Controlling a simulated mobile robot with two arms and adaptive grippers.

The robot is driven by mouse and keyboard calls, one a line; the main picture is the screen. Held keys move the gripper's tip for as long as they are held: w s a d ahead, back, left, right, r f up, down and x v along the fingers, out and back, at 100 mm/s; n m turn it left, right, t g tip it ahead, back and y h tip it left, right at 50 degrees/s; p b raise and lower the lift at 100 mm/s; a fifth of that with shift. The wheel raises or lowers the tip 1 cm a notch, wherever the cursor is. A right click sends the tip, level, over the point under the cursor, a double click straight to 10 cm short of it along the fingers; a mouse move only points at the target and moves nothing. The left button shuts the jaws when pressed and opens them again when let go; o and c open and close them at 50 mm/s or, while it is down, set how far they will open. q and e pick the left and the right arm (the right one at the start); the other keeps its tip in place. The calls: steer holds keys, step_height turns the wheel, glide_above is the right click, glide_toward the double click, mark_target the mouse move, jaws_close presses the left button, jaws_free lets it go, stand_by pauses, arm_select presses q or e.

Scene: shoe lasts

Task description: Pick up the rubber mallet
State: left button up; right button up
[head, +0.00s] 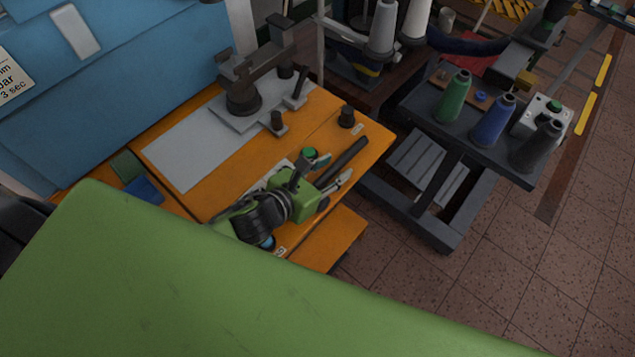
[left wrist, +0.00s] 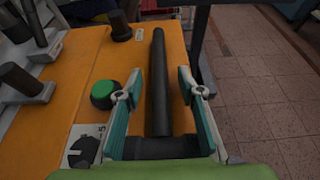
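The rubber mallet (head: 346,160) lies on the orange bench top. Its long dark handle (left wrist: 158,75) points away from my wrist in the left wrist view. Its dark head (left wrist: 160,147) lies crosswise near the bottom of that view, partly hidden by the gripper. My left gripper (head: 334,168) is over the mallet with its fingers spread. In the left wrist view, the left gripper (left wrist: 160,84) has one finger on each side of the handle, with gaps between. I cannot tell whether the fingers touch the mallet head. My right gripper is not in view.
A green button (left wrist: 104,94) stands just left of the left finger. A dark metal press stand (head: 243,95) on a grey plate is at the back. A cart (head: 440,105) with thread cones stands to the right.

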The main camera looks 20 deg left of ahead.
arm_select(q)
jaws_close()
steer(key=shift+r, duration=0.1)
